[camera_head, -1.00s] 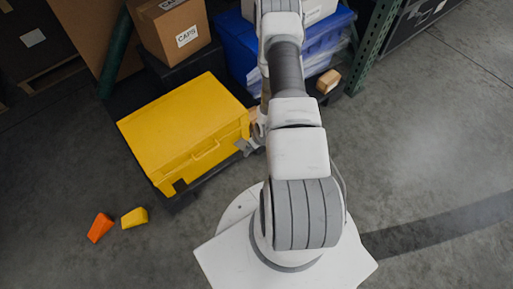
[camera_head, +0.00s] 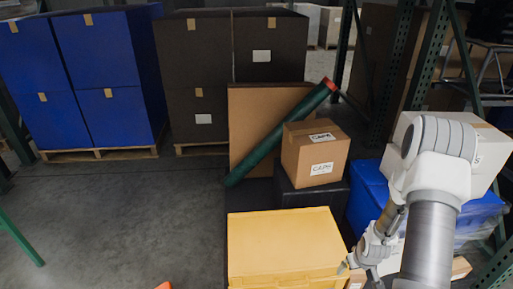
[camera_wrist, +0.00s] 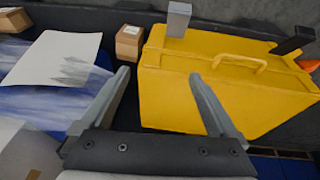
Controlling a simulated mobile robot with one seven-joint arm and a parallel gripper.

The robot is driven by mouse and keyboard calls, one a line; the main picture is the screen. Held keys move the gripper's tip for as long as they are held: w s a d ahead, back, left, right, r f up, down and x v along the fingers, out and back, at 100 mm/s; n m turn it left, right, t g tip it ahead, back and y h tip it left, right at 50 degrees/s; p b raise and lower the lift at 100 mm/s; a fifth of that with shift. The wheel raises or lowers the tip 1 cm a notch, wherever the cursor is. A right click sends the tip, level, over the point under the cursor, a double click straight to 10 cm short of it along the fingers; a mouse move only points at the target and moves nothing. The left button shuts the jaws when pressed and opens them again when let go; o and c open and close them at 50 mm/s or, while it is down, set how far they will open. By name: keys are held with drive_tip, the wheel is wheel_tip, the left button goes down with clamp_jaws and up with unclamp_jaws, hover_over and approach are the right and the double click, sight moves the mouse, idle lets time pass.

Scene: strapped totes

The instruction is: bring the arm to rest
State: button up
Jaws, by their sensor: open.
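My gripper (camera_wrist: 159,76) is open, with its two grey fingers apart and nothing between them in the wrist view. In the head view my arm hangs down at the right, and the gripper (camera_head: 362,262) is low beside the right edge of the yellow tote (camera_head: 285,240). The yellow tote (camera_wrist: 230,95) fills the right of the wrist view, lid down, its handle facing the camera. A grey block (camera_wrist: 178,20) and a black one (camera_wrist: 293,38) show at its edge. I cannot tell whether the gripper touches the tote.
A blue tote (camera_head: 366,200) and a white box (camera_head: 492,155) stand right, close to my arm. A cardboard box (camera_head: 315,155) and a leaning green tube (camera_head: 280,132) are behind the yellow tote. Green rack posts (camera_head: 408,70) stand at the right.

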drive_tip(key=s+a+r+t, duration=0.1)
drive_tip(key=a+r, duration=0.3)
drive_tip(key=r, duration=1)
drive_tip(key=a+r, duration=0.3)
drive_tip(key=r, duration=1.1)
drive_tip(key=s+a+r+m+t, duration=0.1)
drive_tip(key=s+a+r, duration=0.4)
drive_tip(key=s+r, duration=0.3)
drive_tip(key=s+a+r, duration=0.5)
drive_tip(key=s+r, duration=0.2)
drive_tip(key=s, duration=0.3)
wheel_tip(320, 180, up, 23)
drive_tip(key=p, duration=2.3)
drive_tip(key=shift+y+p, duration=0.35)
drive_tip(key=shift+y, duration=0.05)
drive_tip(key=shift+a, duration=0.1)
